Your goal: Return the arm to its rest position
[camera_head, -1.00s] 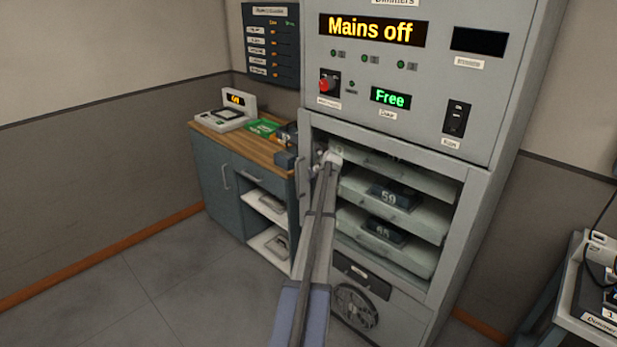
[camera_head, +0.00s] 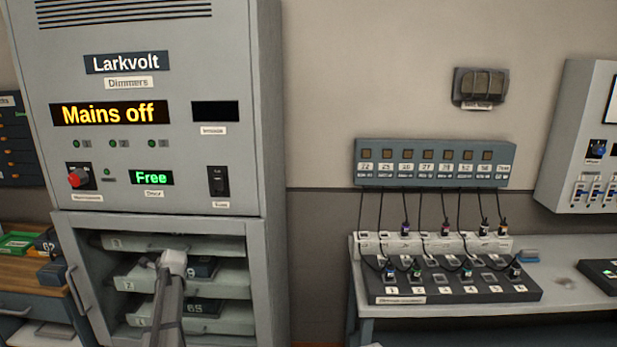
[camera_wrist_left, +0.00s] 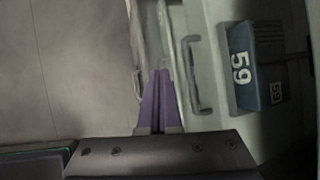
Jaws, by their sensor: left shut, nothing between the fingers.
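My left arm (camera_head: 170,300) comes up from the bottom in the head view. Its pale wrist end (camera_head: 173,262) overlaps the open bay of the dimmer cabinet (camera_head: 152,165); the fingers are hidden there. In the left wrist view my left gripper (camera_wrist_left: 157,74) shows two purple fingers, shut and empty. The fingers point along a grey tray front with a bar handle (camera_wrist_left: 196,75), apparently not holding it. A dark block marked 59 (camera_wrist_left: 240,68) lies to the right. My right gripper is not in view.
The cabinet shows "Mains off" (camera_head: 108,113) and "Free" (camera_head: 152,177). Its door (camera_head: 80,280) stands open at left. Pulled trays (camera_head: 225,280) hold dark modules. A wooden-topped bench (camera_head: 25,275) is at left.

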